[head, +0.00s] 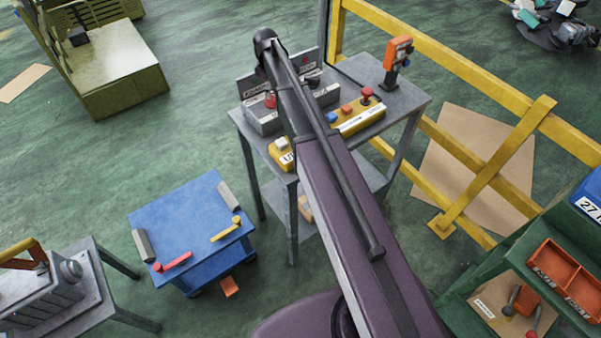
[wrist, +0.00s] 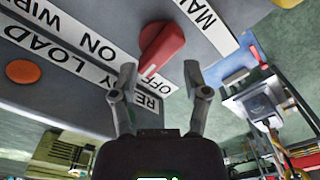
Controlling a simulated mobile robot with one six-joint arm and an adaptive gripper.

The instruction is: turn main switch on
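In the wrist view the main switch is a red rotary handle (wrist: 161,45) on a grey panel face (wrist: 110,25). A label starting "MA" lies above right of it. The word "OFF" is by its lower end, and "ON" is to its left. My gripper (wrist: 160,72) is open, its two fingers apart on either side of the handle's lower end. I see no clear contact, and nothing is between the fingertips except the view of the panel. In the head view my arm crosses over the grey table (head: 410,101), and the gripper cannot be made out there.
An orange round button (wrist: 23,72) is left on the panel. On the table stand a yellow button box (head: 357,118) and an orange-topped device (head: 397,56). A yellow railing (head: 470,72) runs behind. A blue cart (head: 190,225) stands left, with green floor around it.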

